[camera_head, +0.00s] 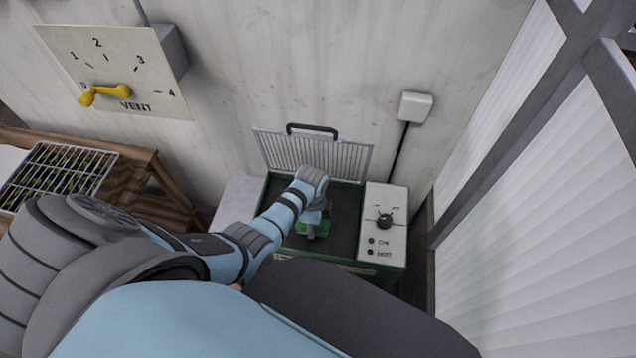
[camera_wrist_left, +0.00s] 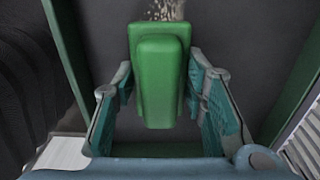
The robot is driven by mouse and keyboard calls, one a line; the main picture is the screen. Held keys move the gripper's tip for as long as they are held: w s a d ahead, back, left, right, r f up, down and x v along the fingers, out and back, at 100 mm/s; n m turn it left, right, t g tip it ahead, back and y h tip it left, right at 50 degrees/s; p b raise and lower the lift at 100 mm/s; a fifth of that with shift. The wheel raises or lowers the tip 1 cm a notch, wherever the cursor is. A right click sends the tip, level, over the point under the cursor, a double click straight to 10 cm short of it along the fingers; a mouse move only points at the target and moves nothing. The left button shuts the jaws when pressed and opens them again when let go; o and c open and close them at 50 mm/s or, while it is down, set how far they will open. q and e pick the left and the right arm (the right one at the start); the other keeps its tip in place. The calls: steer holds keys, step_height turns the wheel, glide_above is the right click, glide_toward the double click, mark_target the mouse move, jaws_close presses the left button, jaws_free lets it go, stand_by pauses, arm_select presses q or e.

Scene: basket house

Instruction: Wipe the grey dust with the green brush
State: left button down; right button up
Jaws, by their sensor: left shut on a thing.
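The green brush (camera_head: 312,229) is in my left gripper (camera_head: 318,218), over the dark bed of a green-sided box in the head view. In the left wrist view, the gripper (camera_wrist_left: 165,88) has its fingers on both sides of the brush's green block (camera_wrist_left: 160,70). A small patch of grey dust (camera_wrist_left: 163,10) shows at the top edge of the left wrist view, just beyond the brush on the dark surface. The rest of the dust is hidden by the brush or out of frame. My right gripper is not in view.
The green box (camera_head: 357,240) has a raised ribbed lid (camera_head: 315,155) behind and a white control panel (camera_head: 385,222) with a knob at right. A wooden bench (camera_head: 130,185) with a wire-topped tray (camera_head: 62,172) stands at left. A ribbed white wall (camera_head: 540,220) bounds the right.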

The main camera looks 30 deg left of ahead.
arm_select(q)
steer(key=shift+s+a, duration=0.25)
steer(key=shift+a, duration=0.3)
steer(key=shift+s+a, duration=0.25)
steer(key=shift+a, duration=0.25)
steer(key=shift+s+a+r+p, duration=0.1)
steer(key=shift+s+a+p, duration=0.2)
steer(key=shift+a, duration=0.35)
steer(key=shift+s+a+p, duration=0.15)
steer(key=shift+a+p, duration=0.25)
steer(key=shift+a, duration=0.2)
steer(key=shift+s+a, duration=0.1)
steer(key=shift+a, duration=0.45)
step_height(320, 180, up, 5)
steer(key=p, duration=0.5)
steer(key=shift+d, duration=0.1)
steer(key=shift+r, duration=0.45)
steer(key=shift+r, duration=1.5)
